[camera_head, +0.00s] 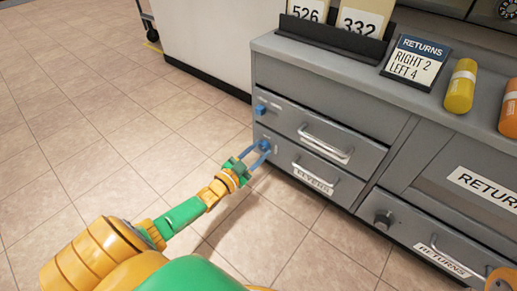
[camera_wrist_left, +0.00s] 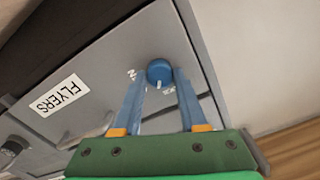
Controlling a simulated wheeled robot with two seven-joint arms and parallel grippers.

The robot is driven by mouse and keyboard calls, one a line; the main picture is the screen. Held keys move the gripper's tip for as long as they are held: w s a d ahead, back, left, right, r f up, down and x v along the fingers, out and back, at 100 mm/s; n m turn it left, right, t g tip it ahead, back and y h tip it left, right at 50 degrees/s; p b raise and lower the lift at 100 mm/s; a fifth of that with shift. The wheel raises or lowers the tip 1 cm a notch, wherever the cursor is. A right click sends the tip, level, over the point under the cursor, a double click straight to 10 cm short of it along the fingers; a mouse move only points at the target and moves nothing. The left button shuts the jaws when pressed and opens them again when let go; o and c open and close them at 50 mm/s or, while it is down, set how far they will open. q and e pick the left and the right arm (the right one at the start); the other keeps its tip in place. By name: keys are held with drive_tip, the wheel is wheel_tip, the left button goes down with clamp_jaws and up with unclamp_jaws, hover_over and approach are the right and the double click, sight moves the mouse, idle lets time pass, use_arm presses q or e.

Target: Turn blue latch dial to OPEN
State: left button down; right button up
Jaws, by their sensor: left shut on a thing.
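The blue latch dial (camera_wrist_left: 159,72) is on the front of the grey drawer labelled FLYERS (camera_wrist_left: 62,95). In the head view, this dial (camera_head: 264,145) is on the lower drawer at the cabinet's left end. My left gripper (camera_head: 256,153) reaches it from the lower left. In the left wrist view, the two blue fingers of my left gripper (camera_wrist_left: 158,82) are on either side of the dial, shut on it. A pale pointer mark shows on the dial; small lettering beside it is too blurred to read. My right gripper is not in view.
A second blue dial (camera_head: 261,108) is on the drawer above. Bar handles (camera_head: 325,143) stick out from the drawers. A dark knob (camera_head: 383,219) is on the lower right drawer. A RETURNS sign (camera_head: 415,62) and a yellow cylinder (camera_head: 461,86) stand on top. The tiled floor at left is clear.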

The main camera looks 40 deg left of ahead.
use_arm(q)
drive_tip(key=shift+m, duration=0.9)
drive_tip(key=m, duration=0.4)
drive_tip(key=shift+m+p, duration=0.3)
drive_tip(key=shift+p, duration=0.1)
drive_tip(key=m, duration=0.3)
drive_tip(key=shift+m, duration=0.7)
drive_tip(key=shift+c, duration=2.2)
unclamp_jaws()
drive_tip(key=shift+s, duration=0.1)
